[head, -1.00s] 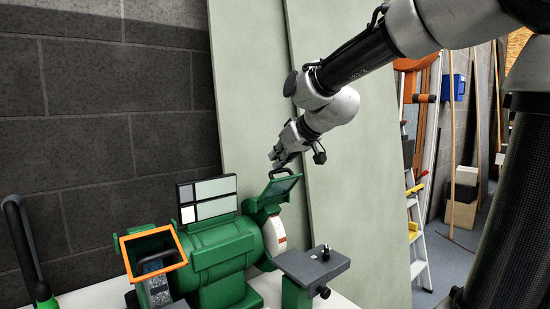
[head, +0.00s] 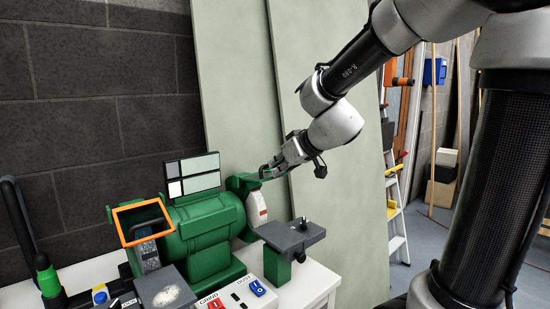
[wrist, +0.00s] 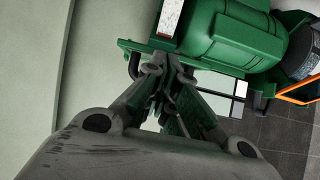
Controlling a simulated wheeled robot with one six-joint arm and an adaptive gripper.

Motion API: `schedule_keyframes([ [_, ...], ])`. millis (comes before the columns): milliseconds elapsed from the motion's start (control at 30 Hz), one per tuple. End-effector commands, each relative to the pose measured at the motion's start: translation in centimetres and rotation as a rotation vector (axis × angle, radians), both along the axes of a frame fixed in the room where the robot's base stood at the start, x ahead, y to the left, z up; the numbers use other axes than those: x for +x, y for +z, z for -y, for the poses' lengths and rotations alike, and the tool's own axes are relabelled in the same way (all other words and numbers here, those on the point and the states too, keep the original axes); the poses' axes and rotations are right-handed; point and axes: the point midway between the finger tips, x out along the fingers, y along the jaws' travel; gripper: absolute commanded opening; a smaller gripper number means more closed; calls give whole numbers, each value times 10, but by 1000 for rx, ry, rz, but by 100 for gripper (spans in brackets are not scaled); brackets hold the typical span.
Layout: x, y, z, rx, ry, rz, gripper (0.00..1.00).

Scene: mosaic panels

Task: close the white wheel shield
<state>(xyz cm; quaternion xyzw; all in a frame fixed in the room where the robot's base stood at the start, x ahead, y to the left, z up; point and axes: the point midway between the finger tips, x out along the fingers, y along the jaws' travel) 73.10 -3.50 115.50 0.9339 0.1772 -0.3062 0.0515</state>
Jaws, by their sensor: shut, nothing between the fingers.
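The green bench grinder (head: 208,232) stands on a white bench. Its white wheel (head: 256,208) is at the right end, partly inside a green housing. The white wheel shield (head: 284,170) is at the top of that housing and appears nearly edge-on, partly hidden by my gripper. My gripper (head: 266,173) is shut and empty, with its fingertips at the shield; I cannot tell whether they touch. In the wrist view my fingertips (wrist: 166,62) lie over the shield's green edge (wrist: 130,46), beside the white wheel (wrist: 170,18).
An orange-framed shield (head: 142,208) stands raised at the grinder's left end. A dark tool rest (head: 291,235) sits in front of the white wheel. A panelled plate (head: 192,176) stands behind the motor. Red and blue switches (head: 257,288) are at the front. Pale boards (head: 330,200) lean behind.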

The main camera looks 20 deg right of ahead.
Motion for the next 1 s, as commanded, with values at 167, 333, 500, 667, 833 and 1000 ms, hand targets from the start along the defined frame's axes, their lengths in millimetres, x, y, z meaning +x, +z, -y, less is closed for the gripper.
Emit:
schedule_keyframes([
  [167,-5,-14,3,1,-3,-2,0],
  [333,-7,-23,3,1,-2,-1,0],
  [500,-8,-26,3,0,-1,-1,0],
  [667,-8,-28,4,0,-1,0,0],
  [833,-8,-29,4,1,-2,1,0],
  [1000,-8,-30,4,0,-1,1,0],
])
